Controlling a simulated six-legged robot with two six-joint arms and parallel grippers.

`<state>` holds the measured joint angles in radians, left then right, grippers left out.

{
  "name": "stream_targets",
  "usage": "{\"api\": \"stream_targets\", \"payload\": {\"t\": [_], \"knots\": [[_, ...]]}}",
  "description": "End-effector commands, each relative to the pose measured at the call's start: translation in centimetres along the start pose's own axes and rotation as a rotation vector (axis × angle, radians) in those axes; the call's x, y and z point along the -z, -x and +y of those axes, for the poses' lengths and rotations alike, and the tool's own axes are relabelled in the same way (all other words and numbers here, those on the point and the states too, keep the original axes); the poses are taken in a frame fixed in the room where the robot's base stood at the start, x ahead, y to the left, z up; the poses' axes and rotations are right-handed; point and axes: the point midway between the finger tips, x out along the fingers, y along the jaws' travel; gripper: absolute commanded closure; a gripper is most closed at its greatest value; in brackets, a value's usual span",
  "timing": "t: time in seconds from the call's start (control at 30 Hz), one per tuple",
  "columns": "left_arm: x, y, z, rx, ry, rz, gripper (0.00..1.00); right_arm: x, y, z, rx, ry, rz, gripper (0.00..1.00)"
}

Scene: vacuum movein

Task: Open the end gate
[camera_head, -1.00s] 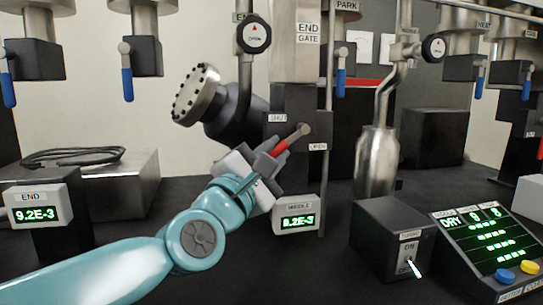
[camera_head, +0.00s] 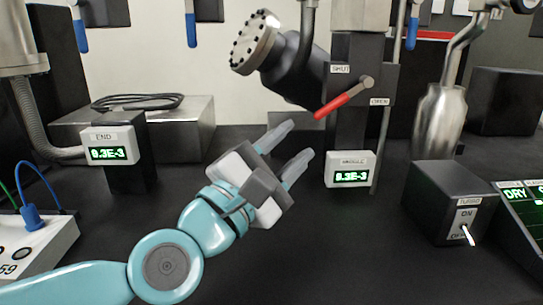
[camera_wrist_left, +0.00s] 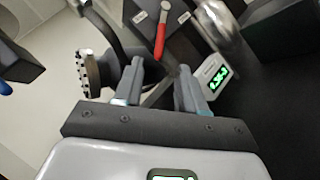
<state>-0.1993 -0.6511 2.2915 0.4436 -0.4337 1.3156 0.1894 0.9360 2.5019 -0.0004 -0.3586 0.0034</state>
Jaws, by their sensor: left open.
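The end gate's lever has a red handle (camera_head: 340,102) that slopes down-left from its pivot on the dark valve block (camera_head: 346,126). The SHUT label (camera_head: 340,69) is up and left of the pivot, and the OPEN label (camera_head: 379,101) is below right. My left gripper (camera_head: 293,146) is open and empty, below and left of the handle's free end and apart from it. In the left wrist view, the red handle (camera_wrist_left: 160,38) lies ahead of the two spread fingers, between their lines. The END GATE sign is out of view now. My right gripper is not in view.
A flanged dark cylinder (camera_head: 290,60) juts out left of the lever. The MIDDLE readout (camera_head: 350,170) stands close right of my fingers. The END readout (camera_head: 108,146) is at left. The turbo switch box (camera_head: 448,202) is at right. The black bench between is clear.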

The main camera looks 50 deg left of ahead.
Motion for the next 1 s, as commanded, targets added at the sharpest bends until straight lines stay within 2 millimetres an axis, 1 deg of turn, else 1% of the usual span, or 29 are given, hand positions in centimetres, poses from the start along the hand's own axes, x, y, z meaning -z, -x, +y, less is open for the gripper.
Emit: {"api": "stream_targets", "payload": {"t": [0.03, 0.1, 0.2, 0.37, 0.57, 0.6, 0.67, 0.7, 0.77, 0.9, 1.0], "knots": [[-0.2, 1.1, 0.3, -0.003, 0.002, -0.001, 0.59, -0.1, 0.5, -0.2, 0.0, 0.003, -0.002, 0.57], [-0.2, 2.1, 0.3, -0.002, 0.0, -0.001, 0.59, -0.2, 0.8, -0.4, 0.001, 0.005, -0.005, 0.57], [-0.1, 3.3, 0.2, -0.002, 0.001, -0.001, 0.59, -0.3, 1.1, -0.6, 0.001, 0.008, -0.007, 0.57], [0.0, 4.0, 0.1, -0.001, 0.0, 0.0, 0.59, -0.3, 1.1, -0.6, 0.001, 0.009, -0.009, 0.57], [0.0, 4.0, 0.0, 0.0, 0.0, 0.0, 0.59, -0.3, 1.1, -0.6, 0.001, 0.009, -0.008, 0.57], [0.0, 4.0, 0.0, 0.0, 0.0, 0.0, 0.66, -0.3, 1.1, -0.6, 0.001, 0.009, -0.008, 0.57], [0.0, 4.0, 0.0, 0.0, 0.005, 0.0, 0.86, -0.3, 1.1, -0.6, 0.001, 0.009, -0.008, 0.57], [0.0, 4.0, 0.0, 0.001, 0.013, 0.0, 0.99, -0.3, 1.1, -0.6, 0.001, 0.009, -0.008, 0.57], [-0.1, 4.0, -0.3, 0.015, 0.039, -0.004, 1.0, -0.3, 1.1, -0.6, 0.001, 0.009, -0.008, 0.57], [-0.8, 4.0, -1.7, 0.09, 0.106, -0.035, 1.0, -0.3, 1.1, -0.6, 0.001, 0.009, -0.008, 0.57], [-1.3, 4.1, -2.1, 0.126, 0.133, -0.051, 1.0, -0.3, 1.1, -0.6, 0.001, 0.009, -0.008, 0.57]]}}
